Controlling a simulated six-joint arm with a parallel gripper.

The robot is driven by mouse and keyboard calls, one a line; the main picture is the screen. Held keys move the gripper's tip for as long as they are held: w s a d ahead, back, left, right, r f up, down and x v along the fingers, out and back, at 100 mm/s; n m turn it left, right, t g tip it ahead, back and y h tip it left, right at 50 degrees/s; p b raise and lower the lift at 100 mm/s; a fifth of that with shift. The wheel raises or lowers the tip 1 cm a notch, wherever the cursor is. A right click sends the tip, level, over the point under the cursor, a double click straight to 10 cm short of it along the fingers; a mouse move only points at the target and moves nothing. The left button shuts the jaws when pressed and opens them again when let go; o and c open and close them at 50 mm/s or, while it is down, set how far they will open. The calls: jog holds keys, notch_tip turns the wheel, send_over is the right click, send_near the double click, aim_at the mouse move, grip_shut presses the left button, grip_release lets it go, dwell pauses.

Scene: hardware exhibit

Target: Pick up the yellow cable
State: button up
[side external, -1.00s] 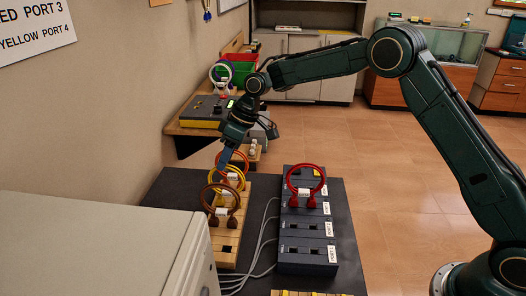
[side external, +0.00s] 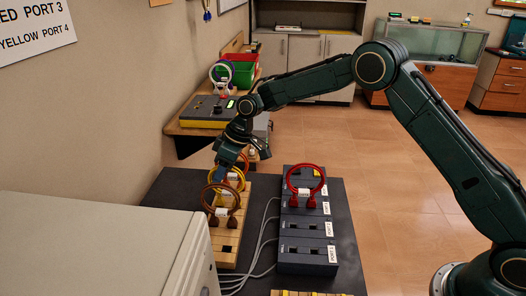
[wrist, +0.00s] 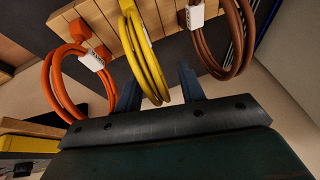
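The yellow cable (wrist: 143,55) is a coiled loop with a white tag, standing on the wooden rack (wrist: 104,17) between the orange cable (wrist: 58,85) and the brown cable (wrist: 216,40). In the wrist view, my gripper (wrist: 160,88) is open, with one finger on each side of the yellow loop's end and a gap showing beside it. In the side view, my gripper (side external: 226,160) is low over the rack, and the yellow cable (side external: 241,172) is partly hidden behind the brown cable and my gripper.
A red cable (side external: 290,178) stands in the dark port block (side external: 308,267) right of the rack, with labelled ports. Grey wires run between them. A pale cabinet (side external: 95,245) is at the front left. A bench with a yellow-grey device (side external: 205,112) is behind.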

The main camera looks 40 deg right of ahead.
jog(key=shift+c, duration=0.2)
grip_shut()
jog(key=shift+r, duration=0.1)
notch_tip(320, 180, up, 20)
jog(key=shift+f, duration=0.2)
dwell(0.8)
jog(key=shift+r, duration=0.1)
dwell(0.6)
jog(key=shift+d, duration=0.2)
